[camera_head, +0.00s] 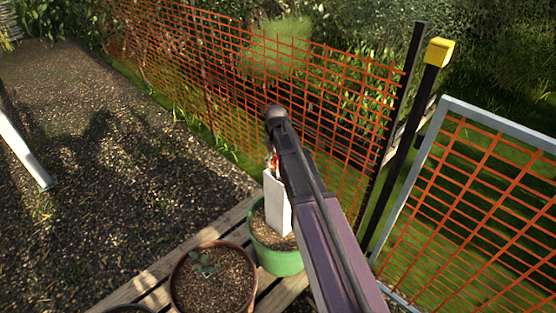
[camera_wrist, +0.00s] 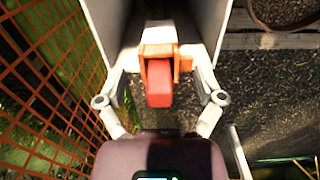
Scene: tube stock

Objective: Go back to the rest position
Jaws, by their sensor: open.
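My arm reaches from the bottom right up to the middle of the head view, and it hides most of my gripper there. In the wrist view my gripper (camera_wrist: 160,75) has its two pale fingers spread apart. Between them is an orange and red piece (camera_wrist: 158,85) with a pale part behind it; I cannot tell whether the fingers touch it. White walls (camera_wrist: 210,22) stand on both sides beyond it. In the head view a white upright sleeve (camera_head: 276,205) stands in a green pot (camera_head: 278,262), partly behind my arm, with a bit of orange-red at its top.
A brown pot (camera_head: 180,285) with a small seedling stands left of the green pot on wooden slats (camera_head: 150,276). Orange mesh fencing (camera_head: 235,75) runs behind, with a black post (camera_head: 405,150) and a grey-framed mesh panel (camera_head: 490,112) at right. Gravel (camera_head: 90,150) lies open at left.

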